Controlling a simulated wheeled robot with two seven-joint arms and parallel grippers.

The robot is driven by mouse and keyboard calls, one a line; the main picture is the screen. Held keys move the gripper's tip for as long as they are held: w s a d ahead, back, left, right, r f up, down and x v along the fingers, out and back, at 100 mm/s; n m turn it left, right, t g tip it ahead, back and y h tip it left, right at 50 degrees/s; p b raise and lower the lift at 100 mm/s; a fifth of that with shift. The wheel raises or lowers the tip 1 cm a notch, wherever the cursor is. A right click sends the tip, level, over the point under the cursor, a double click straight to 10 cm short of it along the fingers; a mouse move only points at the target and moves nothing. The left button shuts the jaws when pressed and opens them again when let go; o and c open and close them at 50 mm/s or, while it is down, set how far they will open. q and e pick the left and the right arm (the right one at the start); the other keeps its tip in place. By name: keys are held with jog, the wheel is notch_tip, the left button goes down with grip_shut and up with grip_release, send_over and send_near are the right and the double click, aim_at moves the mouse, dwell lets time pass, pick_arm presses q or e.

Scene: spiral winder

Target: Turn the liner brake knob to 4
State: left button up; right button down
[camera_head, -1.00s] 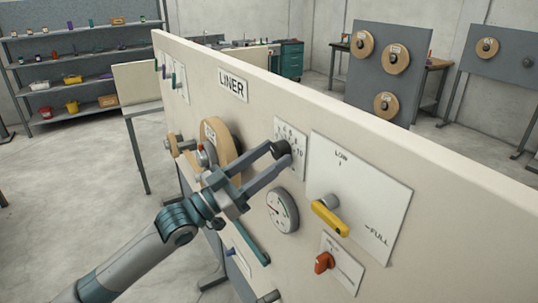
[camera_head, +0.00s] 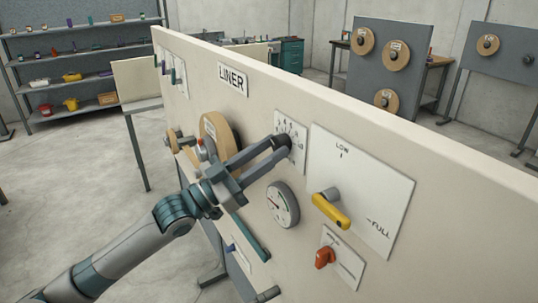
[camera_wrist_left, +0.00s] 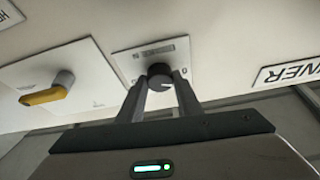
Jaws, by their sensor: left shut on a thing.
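The liner brake knob is a round black knob with a light pointer line; it shows in the left wrist view (camera_wrist_left: 160,77) on a white scale plate (camera_wrist_left: 126,62). In the head view the plate (camera_head: 293,130) carries small numbers, too small to read, and the fingers partly cover the knob. My left gripper (camera_head: 279,145) reaches in from the left with its two fingers on either side of the knob, shut on it. The LINER sign (camera_head: 232,79) is on the same cream panel. My right gripper is not in view.
A yellow lever (camera_head: 331,210) on a LOW–FULL plate and a red knob (camera_head: 325,257) are to the right. A tan roll (camera_head: 217,135) stands left of the fingers.

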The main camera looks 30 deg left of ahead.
pick_arm(q)
jog(key=m+h+b, duration=0.1)
jog(key=m, duration=0.1)
jog(key=m+g+b, duration=0.1)
jog(key=m, duration=0.1)
jog(key=shift+w+a+f+m+g+h+b, duration=0.1)
jog(key=shift+a+m+g+h+b, duration=0.05)
jog(key=shift+m+g+h+b, duration=0.2)
jog(key=m, duration=0.1)
jog(key=m+g+h, duration=0.1)
jog(key=m, duration=0.1)
jog(key=shift+a+r+m+b, duration=0.1)
jog(key=shift+r+m+b, duration=0.15)
jog(key=shift+b, duration=0.15)
jog(key=m+g, duration=0.1)
jog(key=m, duration=0.2)
jog(key=shift+w+a+r+g+h, duration=0.1)
jog(key=shift+r+g+h, duration=0.05)
jog(key=shift+g+h, duration=0.15)
jog(key=shift+m+g+p, duration=0.75)
jog(key=shift+m+p, duration=0.1)
jog(key=shift+m, duration=0.85)
jog(key=o, duration=1)
jog(key=shift+o, duration=0.2)
